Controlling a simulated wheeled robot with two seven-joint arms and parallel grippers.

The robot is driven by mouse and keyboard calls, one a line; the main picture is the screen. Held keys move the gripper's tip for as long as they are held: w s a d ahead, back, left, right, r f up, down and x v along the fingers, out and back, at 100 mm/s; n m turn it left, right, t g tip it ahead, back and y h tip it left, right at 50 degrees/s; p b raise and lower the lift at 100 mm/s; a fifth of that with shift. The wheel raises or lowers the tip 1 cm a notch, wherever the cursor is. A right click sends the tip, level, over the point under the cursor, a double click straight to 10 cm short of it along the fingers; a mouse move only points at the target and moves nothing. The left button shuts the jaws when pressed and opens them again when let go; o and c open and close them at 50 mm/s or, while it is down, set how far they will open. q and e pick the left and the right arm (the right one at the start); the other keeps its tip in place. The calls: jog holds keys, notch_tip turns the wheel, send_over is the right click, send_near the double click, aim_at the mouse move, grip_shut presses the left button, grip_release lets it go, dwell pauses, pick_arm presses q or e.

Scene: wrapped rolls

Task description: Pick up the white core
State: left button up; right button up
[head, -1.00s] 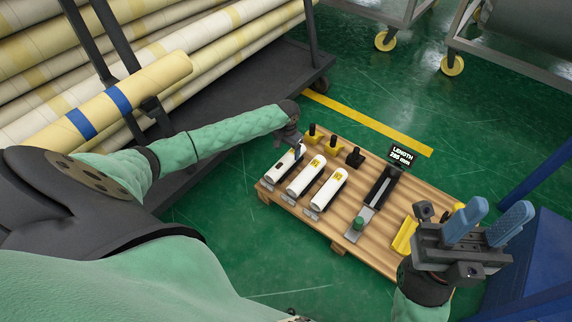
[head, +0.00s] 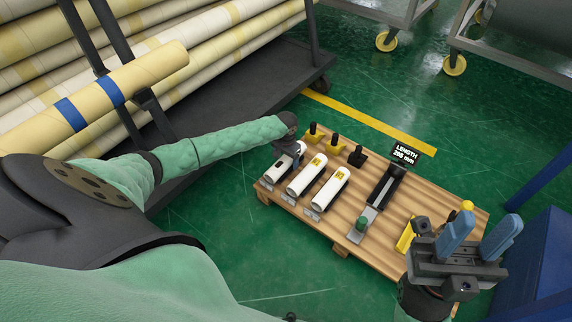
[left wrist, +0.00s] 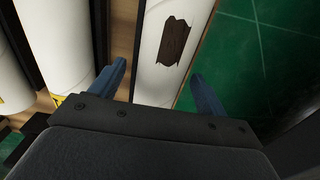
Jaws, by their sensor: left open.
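Three white cores lie side by side on a wooden board. The leftmost white core (head: 277,170) has a dark brown torn patch; it also shows in the left wrist view (left wrist: 151,75). The middle core (head: 306,177) and the right core (head: 328,192) carry yellow labels. My left gripper (head: 298,156) is open over the far end of the leftmost core and hides part of it. In the left wrist view its blue fingers (left wrist: 160,88) are on either side of this core. My right gripper (head: 481,236) is open and empty over the board's right end.
A dark trough (head: 385,187) with a green knob and a length display (head: 405,154) stands right of the cores. Yellow and black pegs (head: 335,142) stand behind them. A rack of long rolls (head: 200,60) is at the left. A blue structure (head: 540,260) stands at the right.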

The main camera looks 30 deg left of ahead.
pick_arm(q)
jog(key=c, duration=1.2)
jog(key=shift+o, duration=0.2)
jog(key=shift+r, duration=0.1)
